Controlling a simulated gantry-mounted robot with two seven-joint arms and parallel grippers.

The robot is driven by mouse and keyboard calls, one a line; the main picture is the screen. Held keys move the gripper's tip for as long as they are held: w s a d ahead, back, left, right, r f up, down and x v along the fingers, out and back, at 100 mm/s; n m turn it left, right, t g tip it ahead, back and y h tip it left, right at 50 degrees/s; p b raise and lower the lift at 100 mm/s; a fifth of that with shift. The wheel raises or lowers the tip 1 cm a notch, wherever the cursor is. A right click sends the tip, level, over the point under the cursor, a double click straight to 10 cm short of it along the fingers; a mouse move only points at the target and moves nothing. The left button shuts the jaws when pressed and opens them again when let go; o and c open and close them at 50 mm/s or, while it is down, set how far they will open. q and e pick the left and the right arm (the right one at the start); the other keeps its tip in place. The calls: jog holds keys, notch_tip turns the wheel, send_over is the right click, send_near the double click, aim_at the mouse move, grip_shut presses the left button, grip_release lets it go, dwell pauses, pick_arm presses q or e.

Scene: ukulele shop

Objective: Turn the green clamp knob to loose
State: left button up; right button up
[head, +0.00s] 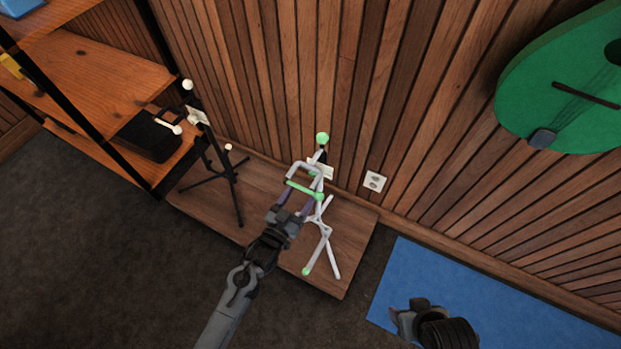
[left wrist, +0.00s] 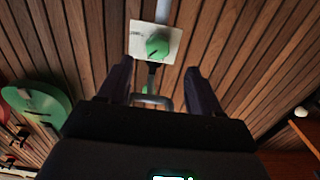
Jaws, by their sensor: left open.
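A white and green stand (head: 325,232) stands on the low wooden platform, with a small white plate (head: 322,170) near its top. In the left wrist view the green clamp knob (left wrist: 158,44) sits on that white plate (left wrist: 138,46), with a dark line across its face. Small lettering left of the knob is too small to read. My left gripper (left wrist: 160,66) is open, its fingers apart on either side below the knob, not touching it. In the head view my left gripper (head: 293,201) is at the stand. My right gripper (head: 396,318) is at the bottom edge, its jaws unclear.
A black stand (head: 214,140) with white ends stands left on the platform (head: 340,277). A wooden shelf (head: 125,80) is at left. A green ukulele (head: 565,85) hangs on the slatted wall at right. A blue mat (head: 500,300) lies on the floor. A socket (head: 374,181) is behind.

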aim_at(313, 177)
pick_arm(q)
jog(key=b+x, duration=0.3)
jog(key=x, duration=0.4)
jog(key=shift+w+d, duration=0.1)
jog(key=shift+w, duration=0.05)
jog(key=shift+w+d+b, duration=0.2)
jog(key=shift+d+b, duration=0.05)
jog(key=shift+b, duration=0.05)
pick_arm(e)
jog(key=f, duration=0.2)
jog(key=d+f, duration=0.1)
jog(key=f, duration=0.1)
jog(key=shift+s+f, duration=0.1)
jog(key=shift+f, duration=0.05)
jog(key=shift+a, duration=0.1)
